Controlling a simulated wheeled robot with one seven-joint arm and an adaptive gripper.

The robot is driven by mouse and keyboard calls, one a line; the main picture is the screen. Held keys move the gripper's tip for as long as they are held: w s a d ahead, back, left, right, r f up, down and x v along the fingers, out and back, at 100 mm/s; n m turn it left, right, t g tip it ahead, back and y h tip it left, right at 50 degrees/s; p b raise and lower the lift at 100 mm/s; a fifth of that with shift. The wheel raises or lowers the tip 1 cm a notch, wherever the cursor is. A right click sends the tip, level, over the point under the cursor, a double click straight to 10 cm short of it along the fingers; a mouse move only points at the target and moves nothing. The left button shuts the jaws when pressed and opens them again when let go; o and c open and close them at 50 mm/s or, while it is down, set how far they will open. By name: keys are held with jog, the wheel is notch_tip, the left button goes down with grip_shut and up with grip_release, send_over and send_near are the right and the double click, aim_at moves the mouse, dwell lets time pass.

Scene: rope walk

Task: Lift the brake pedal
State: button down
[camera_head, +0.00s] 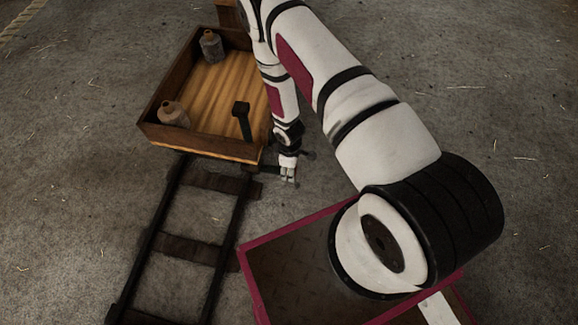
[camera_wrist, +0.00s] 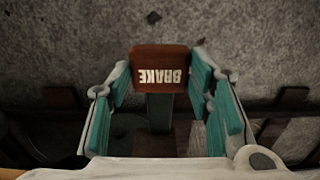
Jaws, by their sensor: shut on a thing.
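The brake pedal (camera_wrist: 160,56) is a brown plate with white "BRAKE" lettering, upside down in the wrist view, on a dark upright stem. My gripper (camera_wrist: 160,84) has its teal-padded fingers on either side of the pedal and is shut on it. In the head view my gripper (camera_head: 289,174) is low beside the near right corner of the wooden cart (camera_head: 205,149). A dark bar reaches from the cart to my gripper there. The pedal plate is mostly hidden by my gripper in that view, so its height is hard to tell.
The cart stands on a track of dark rails and wooden sleepers (camera_head: 190,248). It holds two grey jars with brown tops (camera_head: 211,46) (camera_head: 173,114) and a dark upright lever (camera_head: 242,119). Concrete floor (camera_head: 510,120) to the right is clear apart from straw bits.

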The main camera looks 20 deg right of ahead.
jog(key=shift+w+a, duration=0.35)
jog(key=shift+w, duration=0.15)
jog(key=c, duration=0.8)
grip_release()
jog(key=shift+s, duration=0.1)
jog(key=shift+d, duration=0.1)
jog(key=shift+s, duration=0.1)
notch_tip(320, 180, up, 12)
jog(key=shift+r, duration=0.1)
